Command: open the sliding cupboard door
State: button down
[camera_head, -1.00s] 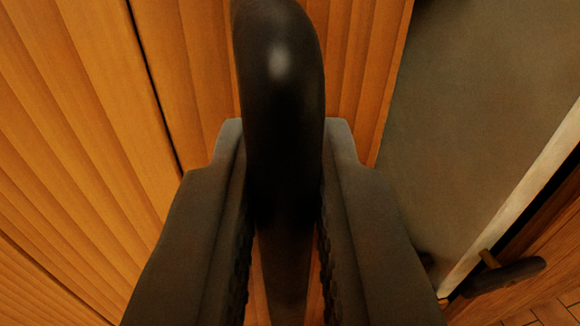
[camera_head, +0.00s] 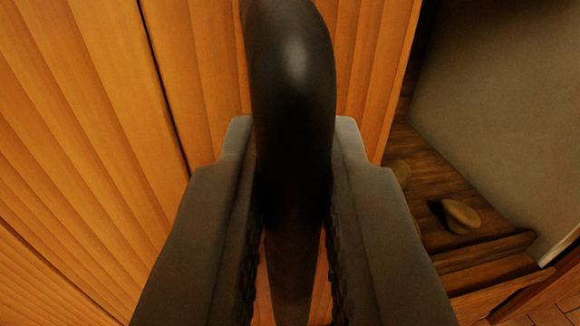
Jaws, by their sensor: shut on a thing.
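The sliding cupboard door (camera_head: 375,75) is orange-brown ribbed wood. Its right edge runs down to the right of my gripper, and a dark opening lies beyond it. A dark, rounded handle (camera_head: 291,75) stands up in the middle of the view. My gripper (camera_head: 295,160) is shut on this handle, with one grey jaw on each side of it. The jaws hide the lower part of the door and part of the handle.
Right of the door edge, the cupboard inside shows a dark wooden floor (camera_head: 460,190) and a grey wall (camera_head: 500,110). A small tan, rounded object (camera_head: 461,216) lies on that floor. More ribbed panelling (camera_head: 70,130) fills the left, beyond a dark seam.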

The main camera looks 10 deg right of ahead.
jog(key=c, duration=1.5)
grip_release()
jog(key=shift+s, duration=0.1)
jog(key=s+a, duration=0.1)
jog(key=s, duration=0.4)
jog(key=s+a, duration=0.1)
jog(key=s, duration=0.5)
jog(key=s+a, duration=0.1)
jog(key=s, duration=0.5)
jog(key=shift+a, duration=0.2)
